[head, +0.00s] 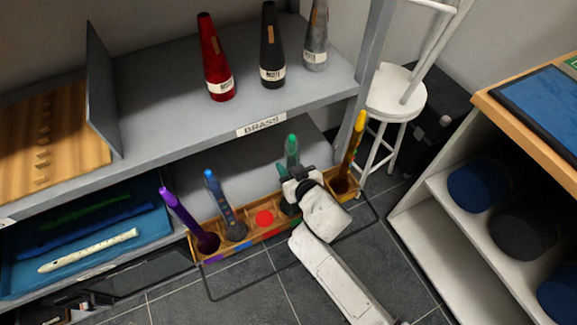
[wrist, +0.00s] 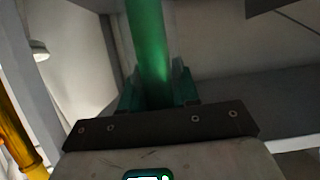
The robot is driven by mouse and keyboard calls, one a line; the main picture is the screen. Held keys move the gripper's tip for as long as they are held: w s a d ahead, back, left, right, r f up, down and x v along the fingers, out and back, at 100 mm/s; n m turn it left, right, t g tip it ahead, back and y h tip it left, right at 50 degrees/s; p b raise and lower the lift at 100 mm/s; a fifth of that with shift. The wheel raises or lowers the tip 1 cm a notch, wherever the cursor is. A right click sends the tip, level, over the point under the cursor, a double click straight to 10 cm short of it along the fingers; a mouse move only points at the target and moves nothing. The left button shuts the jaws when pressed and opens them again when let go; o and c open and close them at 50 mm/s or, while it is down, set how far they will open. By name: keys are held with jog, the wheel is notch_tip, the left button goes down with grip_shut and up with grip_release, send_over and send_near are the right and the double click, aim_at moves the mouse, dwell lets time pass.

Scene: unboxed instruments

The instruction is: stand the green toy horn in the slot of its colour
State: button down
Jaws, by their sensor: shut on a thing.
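The green toy horn (head: 292,145) is upright over the fourth section of a wooden slot rack (head: 250,236), between the red spot and the yellow horn. My gripper (head: 297,183) is shut on it, and the arm reaches in from the front right. The horn's lower end shows by the rack, but I cannot tell whether it rests in the slot or hangs just above it. In the wrist view the green horn (wrist: 150,50) rises between the fingers (wrist: 157,90).
Purple (head: 182,217), blue (head: 219,195) and yellow (head: 355,145) horns stand in the rack, the yellow one close right of my gripper. A red spot (head: 264,218) marks an empty section. The grey shelf (head: 170,100) with several mutes overhangs behind. A white stool (head: 396,95) stands right.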

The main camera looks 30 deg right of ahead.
jog(key=shift+f+b, duration=0.5)
jog(key=shift+b, duration=0.05)
jog(key=c, duration=0.8)
grip_release()
jog(key=shift+o, duration=0.2)
jog(key=v, duration=1)
jog(key=shift+s+r+p, duration=0.25)
jog(key=shift+s+p, duration=0.05)
jog(key=shift+s, duration=0.05)
jog(key=s+d+f+m+g+h+p, duration=0.2)
jog(key=s+d+g+p, duration=0.1)
jog(key=s+d+g, duration=0.5)
jog(key=s+r+n+g+y+p, duration=0.1)
jog(key=s+g, duration=0.3)
jog(key=s, duration=0.9)
jog(key=shift+s+r+n+g+y, duration=0.2)
jog(key=shift+r+n+g+y, duration=0.15)
jog(key=shift+r, duration=0.2)
